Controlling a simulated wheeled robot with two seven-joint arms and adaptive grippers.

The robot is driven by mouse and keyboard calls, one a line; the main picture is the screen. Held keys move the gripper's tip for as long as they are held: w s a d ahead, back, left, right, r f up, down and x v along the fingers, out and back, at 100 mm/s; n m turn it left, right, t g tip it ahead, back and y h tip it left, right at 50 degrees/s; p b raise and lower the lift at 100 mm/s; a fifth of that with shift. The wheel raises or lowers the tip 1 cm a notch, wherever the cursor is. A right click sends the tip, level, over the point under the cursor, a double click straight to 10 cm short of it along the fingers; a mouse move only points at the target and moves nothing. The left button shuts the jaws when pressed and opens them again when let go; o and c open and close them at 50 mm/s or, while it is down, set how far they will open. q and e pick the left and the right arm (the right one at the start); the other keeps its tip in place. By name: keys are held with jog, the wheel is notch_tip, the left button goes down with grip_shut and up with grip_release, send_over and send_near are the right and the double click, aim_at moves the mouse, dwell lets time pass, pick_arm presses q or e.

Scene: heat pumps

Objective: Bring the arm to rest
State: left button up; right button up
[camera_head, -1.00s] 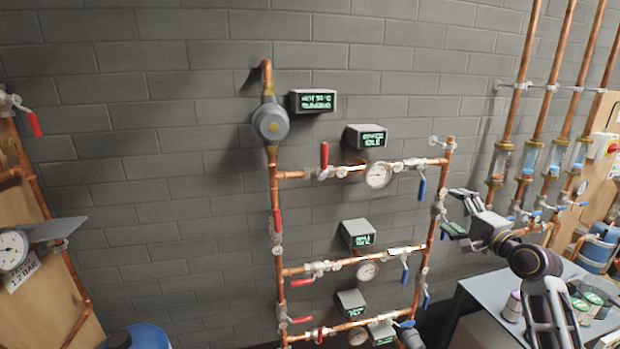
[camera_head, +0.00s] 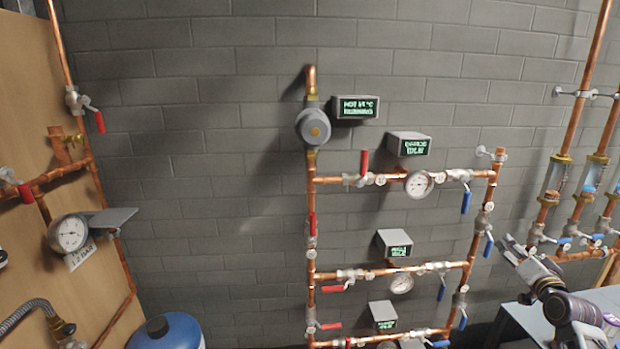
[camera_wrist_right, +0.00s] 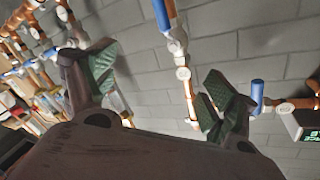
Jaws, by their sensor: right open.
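My right gripper (camera_head: 508,246) is at the right of the head view, to the right of the copper pipe frame and in front of the grey block wall. It is open and holds nothing. In the right wrist view my right gripper (camera_wrist_right: 160,85) shows two green-padded fingers spread wide, with wall and pipe visible between them. My right arm (camera_head: 565,305) comes up from the lower right corner. My left gripper and arm are not in view.
The copper pipe frame (camera_head: 312,225) carries red and blue valve handles, gauges (camera_head: 418,184) and small displays (camera_head: 354,107). A grey table (camera_head: 520,318) is below my right arm. A blue tank (camera_head: 170,333) stands at lower left, near a wooden panel (camera_head: 25,120).

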notch_tip(320, 180, down, 27)
jog(key=n+g, duration=0.4)
jog(key=n, duration=0.1)
jog(key=s+a+f+n+g, duration=0.1)
jog(key=s+a+f, duration=0.25)
jog(key=f, duration=0.55)
jog(key=s+a+f+n+g+y, duration=0.1)
jog(key=s+a+f+g, duration=0.15)
jog(key=s+f, duration=0.45)
jog(key=s+a+f+n+g, duration=0.1)
jog(key=s+a+f, duration=0.15)
jog(key=f, duration=0.85)
jog(key=s+a+f+n+g+y, duration=0.1)
jog(key=s+a+f+g, duration=0.1)
jog(key=s+a+f, duration=0.6)
jog(key=s+a+f+n+g+y, duration=0.15)
jog(key=s+a+f, duration=0.35)
jog(key=s+f, duration=0.65)
jog(key=s+a+f+g, duration=0.1)
jog(key=s+a, duration=0.3)
jog(key=s, duration=0.4)
jog(key=s+a+f+n+g+b, duration=0.1)
jog(key=s+a, duration=0.3)
jog(key=s, duration=0.4)
jog(key=s+a+f+g, duration=0.1)
jog(key=s+a+f, duration=0.2)
jog(key=s, duration=0.6)
jog(key=shift+a+g+y+b, duration=0.3)
jog(key=shift+a+g+y, duration=0.1)
jog(key=shift+a, duration=0.45)
